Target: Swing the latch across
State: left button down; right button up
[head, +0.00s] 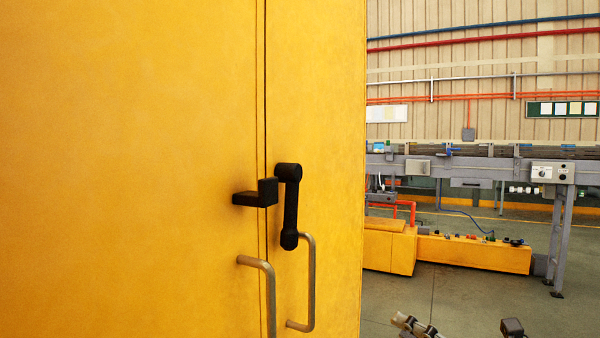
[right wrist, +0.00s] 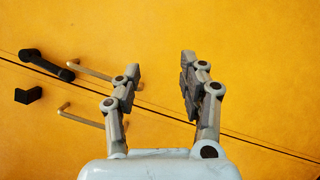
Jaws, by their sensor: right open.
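The black latch (head: 290,205) is mounted on the right door of a yellow cabinet. Its arm hangs down from a round pivot at the top. A black catch (head: 256,194) sits on the left door, beside the door seam, apart from the latch's hanging end. In the right wrist view the latch (right wrist: 46,65) and the catch (right wrist: 28,95) lie at the far left. My right gripper (right wrist: 159,80) is open and empty in front of the yellow doors, to the right of the latch there. In the head view only part of what seems my right gripper (head: 460,330) shows at the bottom edge. My left gripper is out of view.
Two metal handles, the left (head: 268,290) and the right (head: 311,280), stick out from the doors below the latch. Floor (head: 450,290) is open to the right of the cabinet. A conveyor (head: 480,168) and a low yellow machine (head: 470,252) stand farther back.

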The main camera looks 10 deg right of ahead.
jog(key=s+a+r+n+g+y+p, duration=0.1)
jog(key=a+r+n+g+y, duration=0.1)
jog(key=r+n, duration=0.4)
jog(key=s+a+r+n+g+y+p, duration=0.1)
jog(key=a+r+n+y+p, duration=0.15)
jog(key=r, duration=0.55)
jog(key=n+g+p, duration=0.2)
jog(key=n+g, duration=0.1)
jog(key=n, duration=0.5)
send_near(298, 206)
jog(key=p+x, duration=0.1)
jog(key=x, duration=0.9)
jog(key=shift+p, duration=0.4)
jog(key=shift+s, duration=0.1)
grip_shut()
